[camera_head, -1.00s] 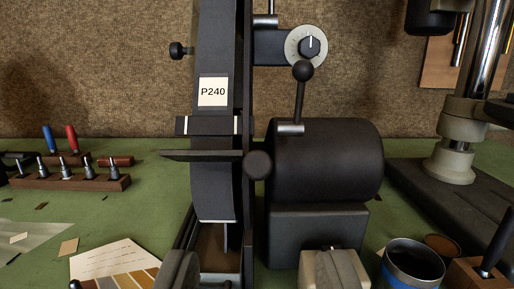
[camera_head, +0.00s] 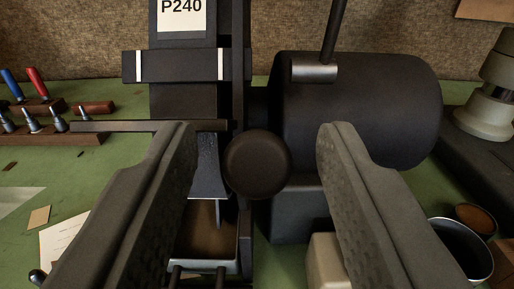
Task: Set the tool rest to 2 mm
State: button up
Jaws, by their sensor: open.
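My gripper (camera_head: 258,135) is open, its two dark fingers reaching in from the bottom of the picture. A round black knob (camera_head: 257,164) shows between the fingers, with clear space on both sides; I cannot tell how far ahead it is. The tool rest (camera_head: 130,126), a thin dark flat plate, sticks out to the left of the knob, in front of the belt grinder's dark belt (camera_head: 185,98). The left fingertip overlaps part of the plate in view. The gap between rest and belt is too small to read here. A P240 label (camera_head: 181,14) is on the belt.
The black motor drum (camera_head: 355,105) stands right of the knob, with a lever (camera_head: 331,30) above it. A brown tray (camera_head: 205,245) is below the belt. A dark cup (camera_head: 462,250) and a cream block (camera_head: 325,258) lie lower right. Tool racks (camera_head: 75,137) stand left.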

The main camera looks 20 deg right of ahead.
grip_shut()
jog(key=shift+w+d+f, duration=0.25)
jog(key=shift+w+f, duration=0.25)
jog(key=shift+w, duration=0.3)
grip_release()
jog(key=v, duration=1.7)
